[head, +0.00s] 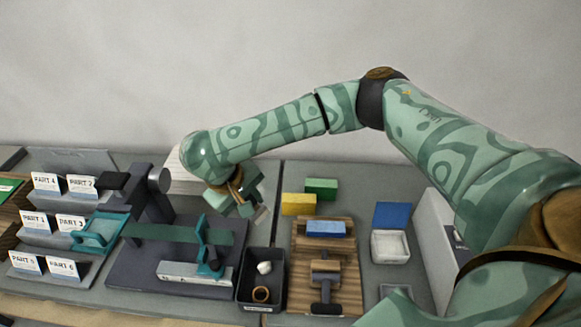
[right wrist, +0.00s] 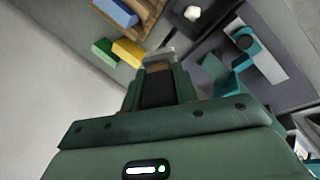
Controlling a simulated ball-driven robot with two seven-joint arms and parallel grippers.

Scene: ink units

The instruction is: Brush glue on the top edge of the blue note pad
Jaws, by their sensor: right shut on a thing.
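The blue note pad (head: 325,229) lies on the far part of a wooden board (head: 342,258). It also shows at the top left of the right wrist view (right wrist: 120,12). My right gripper (head: 243,203) is left of the pad, above the grey machine and near the dark tray. It is shut on a brush, whose pale tip (right wrist: 160,54) shows beyond the jaws in the right wrist view. The jaws hide most of its handle. I cannot tell whether glue is on the tip. An open white box (head: 390,247) with a raised blue lid stands right of the board. My left gripper is not in view.
Yellow (head: 298,205) and green (head: 321,187) blocks lie behind the board. A dark tray (head: 243,291) holds a white lump and a brown ring. A grey machine with teal parts (head: 172,233) and stands with part cards (head: 50,222) fill the left side.

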